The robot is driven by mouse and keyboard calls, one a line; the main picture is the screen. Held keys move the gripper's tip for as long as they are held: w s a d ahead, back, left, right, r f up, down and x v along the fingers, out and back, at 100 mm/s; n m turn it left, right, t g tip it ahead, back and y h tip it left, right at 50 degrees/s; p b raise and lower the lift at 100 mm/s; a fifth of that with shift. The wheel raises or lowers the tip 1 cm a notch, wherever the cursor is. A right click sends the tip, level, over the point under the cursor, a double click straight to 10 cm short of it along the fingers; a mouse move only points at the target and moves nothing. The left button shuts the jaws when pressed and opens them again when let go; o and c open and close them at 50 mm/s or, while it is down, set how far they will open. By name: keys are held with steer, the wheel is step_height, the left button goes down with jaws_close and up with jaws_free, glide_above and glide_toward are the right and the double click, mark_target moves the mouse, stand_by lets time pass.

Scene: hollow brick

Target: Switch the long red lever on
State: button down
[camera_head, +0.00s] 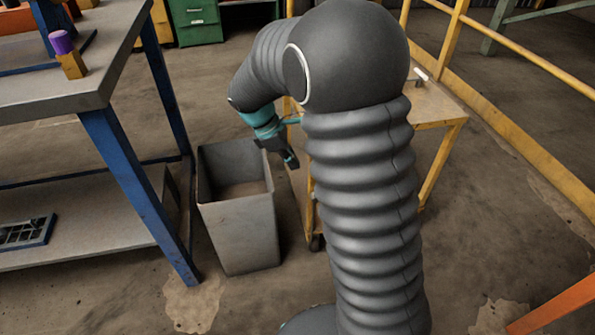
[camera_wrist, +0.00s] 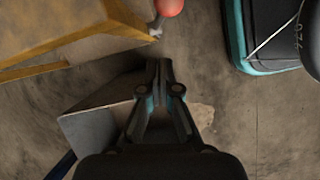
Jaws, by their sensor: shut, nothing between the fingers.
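In the wrist view a red rounded knob (camera_wrist: 169,7) on a short pale metal stem, likely the end of the red lever, shows at the top edge. The stem's base is beside the corner of the yellow-edged cart (camera_wrist: 78,35); the rest of the lever is out of frame. My gripper (camera_wrist: 160,66) is shut and empty, its tips just below the stem in the picture and apart from it. In the head view my gripper (camera_head: 291,161) points down near the grey bin. I cannot make out the lever there; my arm hides part of the cart (camera_head: 440,108).
A blue-legged workbench (camera_head: 60,88) with a purple-topped yellow block (camera_head: 70,62) stands left. A yellow railing (camera_head: 515,50) runs along the right.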

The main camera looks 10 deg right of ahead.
steer(key=r, duration=0.4)
steer(key=shift+w+a, duration=0.1)
steer(key=shift+a, duration=0.2)
steer(key=s+r+m+t+y, duration=0.1)
steer(key=s+r+m+t, duration=0.1)
steer(key=s+m, duration=0.3)
steer(key=s+d+r+m+t+y, duration=0.1)
steer(key=s+r+m, duration=0.3)
steer(key=s, duration=0.8)
steer(key=s+d+r+m+t+y, duration=0.1)
steer(key=s+r+m+t+y, duration=0.1)
steer(key=s+m, duration=0.4)
step_height(320, 180, up, 2)
steer(key=shift+s+d+t+y, duration=0.25)
steer(key=shift+s+t+y, duration=0.25)
steer(key=shift+s, duration=0.65)
steer(key=shift+d, duration=0.1)
